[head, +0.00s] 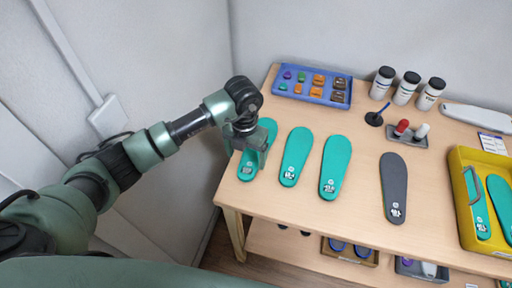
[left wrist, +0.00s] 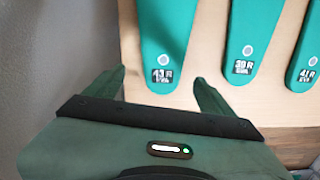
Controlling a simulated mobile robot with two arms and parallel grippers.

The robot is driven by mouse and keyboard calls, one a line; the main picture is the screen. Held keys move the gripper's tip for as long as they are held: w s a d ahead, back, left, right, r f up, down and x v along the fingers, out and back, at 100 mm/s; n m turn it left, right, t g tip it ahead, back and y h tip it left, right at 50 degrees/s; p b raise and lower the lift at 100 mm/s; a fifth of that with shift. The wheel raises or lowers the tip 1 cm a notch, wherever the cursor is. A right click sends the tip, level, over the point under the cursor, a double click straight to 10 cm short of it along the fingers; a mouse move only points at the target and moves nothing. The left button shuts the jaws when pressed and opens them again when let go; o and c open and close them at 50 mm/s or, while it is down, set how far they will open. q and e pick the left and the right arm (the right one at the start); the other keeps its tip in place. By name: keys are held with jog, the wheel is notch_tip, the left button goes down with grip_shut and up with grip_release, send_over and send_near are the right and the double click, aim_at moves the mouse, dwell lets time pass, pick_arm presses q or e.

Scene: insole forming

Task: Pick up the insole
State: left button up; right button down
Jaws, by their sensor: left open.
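Three teal insoles lie in a row on the wooden table: a left one (head: 248,170), a middle one (head: 296,155) and a right one (head: 335,166). A dark grey insole (head: 395,185) lies further right. My left gripper (head: 250,152) is above the left teal insole and hides part of it. In the left wrist view, the open fingers (left wrist: 160,88) are spread to either side of the lower end of a teal insole (left wrist: 168,35), which seems to read 43 R. I cannot tell the exact height. My right gripper is not in view.
A yellow bin (head: 464,218) with teal insoles stands at the right edge. A blue tray (head: 283,88) of small parts, several jars (head: 405,90), a pen holder (head: 374,119) and a marker stand (head: 392,136) are at the back. A wall (head: 170,60) rises close on the left.

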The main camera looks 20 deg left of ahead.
aim_at(248, 167)
pick_arm(q)
notch_tip(248, 167, down, 4)
jog(key=shift+d+r+p, duration=0.15)
jog(key=shift+r+p, duration=0.05)
jog(key=shift+p, duration=0.55)
jog(key=shift+w+f, duration=0.1)
jog(key=shift+f, duration=0.35)
jog(key=shift+c, duration=0.3)
jog(key=c, duration=1.4)
